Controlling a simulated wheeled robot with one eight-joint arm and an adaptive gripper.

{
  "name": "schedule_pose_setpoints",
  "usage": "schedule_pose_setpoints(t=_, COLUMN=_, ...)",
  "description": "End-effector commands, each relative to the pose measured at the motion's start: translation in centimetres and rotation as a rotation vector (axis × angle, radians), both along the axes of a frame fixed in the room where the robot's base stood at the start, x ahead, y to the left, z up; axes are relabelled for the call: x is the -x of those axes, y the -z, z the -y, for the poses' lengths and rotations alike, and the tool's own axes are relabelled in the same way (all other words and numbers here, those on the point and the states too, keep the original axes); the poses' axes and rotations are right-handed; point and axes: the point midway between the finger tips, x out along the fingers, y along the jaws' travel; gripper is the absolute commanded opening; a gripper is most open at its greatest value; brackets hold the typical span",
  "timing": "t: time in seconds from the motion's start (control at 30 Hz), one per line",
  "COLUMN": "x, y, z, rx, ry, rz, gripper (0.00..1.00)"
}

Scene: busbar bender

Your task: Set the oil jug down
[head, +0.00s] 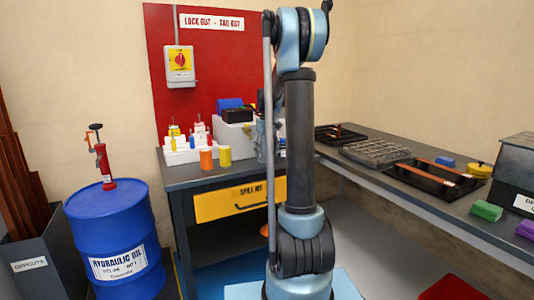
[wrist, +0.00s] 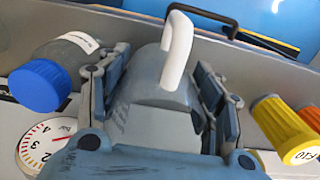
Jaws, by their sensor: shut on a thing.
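The oil jug (wrist: 160,78) shows in the wrist view as a grey rounded body with a white looped handle (wrist: 178,45). My gripper (wrist: 163,62) is shut on it, with one finger on each side of the body. In the head view my gripper (head: 262,138) is over the right part of the dark workbench (head: 183,178), mostly behind my arm. The jug is hardly visible there. I cannot tell whether its base touches the bench top.
A blue-capped bottle (wrist: 42,84) and a dial gauge (wrist: 42,143) are left of the jug in the wrist view. A yellow cylinder (wrist: 287,130) and an orange one (wrist: 309,115) are right. A side counter (head: 365,165) holds trays. A blue oil drum (head: 115,235) stands left.

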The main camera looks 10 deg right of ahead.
Motion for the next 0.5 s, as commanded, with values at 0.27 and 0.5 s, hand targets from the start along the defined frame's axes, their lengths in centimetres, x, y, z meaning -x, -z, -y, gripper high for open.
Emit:
schedule_pose_setpoints(t=0.27, x=-0.02, y=0.09, z=0.03, rx=0.0, ry=0.0, rz=0.0, gripper=0.69)
schedule_pose_setpoints(t=0.5, x=-0.03, y=0.08, z=0.06, rx=0.0, ry=0.001, rz=0.0, gripper=0.8)
